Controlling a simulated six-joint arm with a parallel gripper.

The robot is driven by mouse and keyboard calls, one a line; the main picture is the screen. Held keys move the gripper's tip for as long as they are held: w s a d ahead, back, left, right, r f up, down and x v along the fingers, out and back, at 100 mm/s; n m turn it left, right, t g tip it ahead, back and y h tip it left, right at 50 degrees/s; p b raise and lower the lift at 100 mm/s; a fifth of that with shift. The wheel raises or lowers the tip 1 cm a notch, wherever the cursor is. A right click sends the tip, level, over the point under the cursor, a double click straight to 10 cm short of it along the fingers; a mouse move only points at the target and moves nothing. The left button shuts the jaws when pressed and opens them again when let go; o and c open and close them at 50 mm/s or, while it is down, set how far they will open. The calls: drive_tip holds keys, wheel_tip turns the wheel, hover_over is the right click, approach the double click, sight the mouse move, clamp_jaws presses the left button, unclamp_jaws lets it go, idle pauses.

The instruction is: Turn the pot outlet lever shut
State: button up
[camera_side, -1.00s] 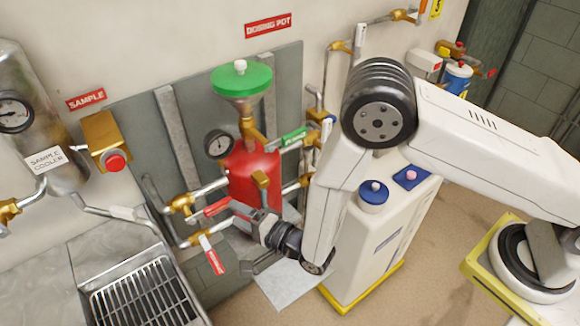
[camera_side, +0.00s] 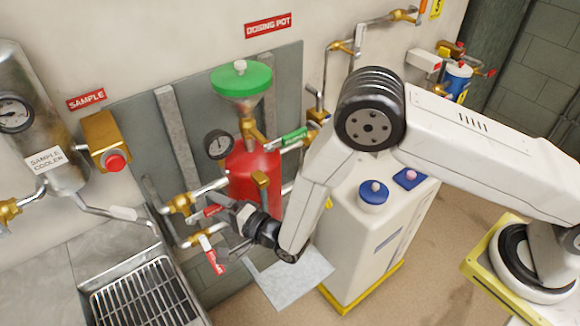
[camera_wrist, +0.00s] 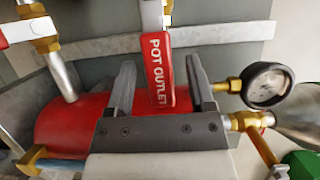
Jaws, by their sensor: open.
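The pot outlet lever (camera_wrist: 160,72) has a red handle with white "POT OUTLET" lettering. In the wrist view it shows between my two fingers, with a gap on each side. In the side view I take it to be the upper red lever (camera_side: 209,211), partly hidden by my gripper. My gripper (camera_side: 226,226) is open at this lever, left of and in front of the red pot. In the wrist view, my gripper (camera_wrist: 158,66) has one finger on either side of the handle. I cannot tell how deep the handle sits between them.
A second red lever (camera_side: 214,262) hangs just below my gripper. The red dosing pot (camera_side: 253,175) stands close behind, with a gauge (camera_side: 219,145) and a green-lidded funnel (camera_side: 241,80). A metal sink grate (camera_side: 145,295) is at lower left. A white tank (camera_side: 372,240) stands to the right.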

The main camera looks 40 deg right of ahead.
drive_tip(key=shift+x, duration=1.2)
clamp_jaws()
idle(0.6)
